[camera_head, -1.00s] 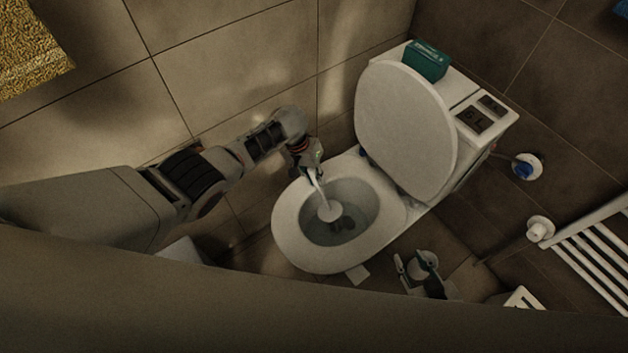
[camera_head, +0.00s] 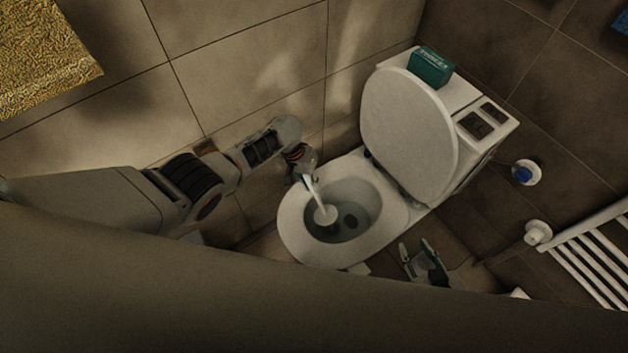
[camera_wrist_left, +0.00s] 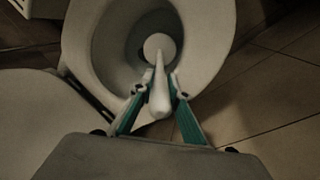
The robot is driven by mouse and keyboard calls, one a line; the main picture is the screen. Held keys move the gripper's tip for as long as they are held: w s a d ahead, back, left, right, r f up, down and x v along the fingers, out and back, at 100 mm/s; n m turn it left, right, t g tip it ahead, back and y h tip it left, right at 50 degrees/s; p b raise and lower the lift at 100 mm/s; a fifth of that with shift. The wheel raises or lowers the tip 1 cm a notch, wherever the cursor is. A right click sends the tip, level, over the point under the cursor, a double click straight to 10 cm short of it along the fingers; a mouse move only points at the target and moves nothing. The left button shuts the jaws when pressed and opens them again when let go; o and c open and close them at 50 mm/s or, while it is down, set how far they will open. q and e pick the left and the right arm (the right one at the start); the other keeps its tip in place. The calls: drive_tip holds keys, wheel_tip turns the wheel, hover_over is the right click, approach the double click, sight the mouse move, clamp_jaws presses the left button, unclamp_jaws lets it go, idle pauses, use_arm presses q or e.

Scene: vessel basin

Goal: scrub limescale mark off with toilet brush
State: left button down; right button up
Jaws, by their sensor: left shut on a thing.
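My left gripper (camera_head: 309,180) is shut on the white handle of the toilet brush (camera_head: 325,214). The brush slants down into the toilet bowl (camera_head: 293,216), its round white head inside on the left part. In the left wrist view the left gripper's teal fingers (camera_wrist_left: 158,92) pinch the handle, and the brush head (camera_wrist_left: 158,46) shows against the bowl's inside. A dark patch (camera_head: 350,221) lies right of the head; I cannot tell whether it is the limescale mark or the drain. My right gripper (camera_head: 418,252) is open and empty, right of the bowl's front.
The raised lid (camera_head: 408,125) leans against the cistern (camera_head: 500,135), with a green box (camera_head: 430,66) on top. A tiled wall stands close behind my left arm.

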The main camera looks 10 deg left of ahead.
use_arm(q)
drive_tip(key=shift+s+d+p, duration=0.25)
drive_tip(key=shift+s+p, duration=0.15)
drive_tip(key=shift+s, duration=0.15)
drive_tip(key=shift+w+d+r+b, duration=0.1)
drive_tip(key=shift+w+d+b, duration=0.3)
drive_tip(key=shift+d, duration=0.2)
drive_tip(key=shift+w+d+r+b, duration=0.1)
drive_tip(key=shift+w+d+b, duration=0.2)
drive_tip(key=shift+d, duration=0.3)
drive_tip(key=shift+r, duration=0.1)
idle(0.3)
